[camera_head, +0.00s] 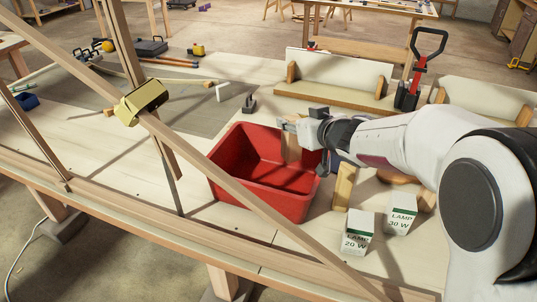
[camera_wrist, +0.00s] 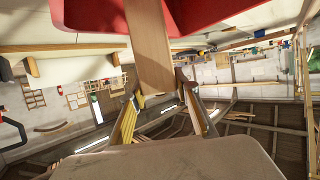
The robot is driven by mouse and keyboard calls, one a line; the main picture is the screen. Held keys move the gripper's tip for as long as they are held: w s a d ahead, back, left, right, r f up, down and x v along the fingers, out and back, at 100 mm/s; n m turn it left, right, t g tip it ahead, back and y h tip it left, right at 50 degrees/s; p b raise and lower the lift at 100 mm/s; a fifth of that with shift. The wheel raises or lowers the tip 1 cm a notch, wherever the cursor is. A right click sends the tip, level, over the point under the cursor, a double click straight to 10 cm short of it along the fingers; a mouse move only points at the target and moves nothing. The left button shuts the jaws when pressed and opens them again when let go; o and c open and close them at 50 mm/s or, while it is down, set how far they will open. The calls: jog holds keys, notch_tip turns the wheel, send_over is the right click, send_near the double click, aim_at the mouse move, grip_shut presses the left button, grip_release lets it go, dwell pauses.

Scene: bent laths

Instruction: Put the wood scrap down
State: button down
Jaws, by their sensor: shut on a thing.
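My gripper (camera_head: 290,125) is shut on a flat, light-brown wood scrap (camera_head: 292,149). The scrap hangs below the fingers at the far right rim of the red bin (camera_head: 222,174); its lower end shows against the bin's inside. In the wrist view, the scrap (camera_wrist: 150,45) sits between the fingertips of my gripper (camera_wrist: 156,88) and reaches up across the red bin (camera_wrist: 90,15). I cannot tell whether the scrap touches the bin.
A long diagonal lath (camera_head: 215,172) crosses in front of the bin, with a gold clamp (camera_head: 142,102) on it. Two lamp boxes (camera_head: 356,233) (camera_head: 401,213) stand right of the bin. A wooden rack (camera_head: 335,97) stands behind. The bench left of the bin has bare room.

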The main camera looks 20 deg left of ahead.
aim_at(295, 158)
jog(key=shift+f, duration=0.75)
jog(key=shift+f, duration=3.1)
jog(key=shift+f, duration=2)
jog(key=c, duration=1.5)
grip_release()
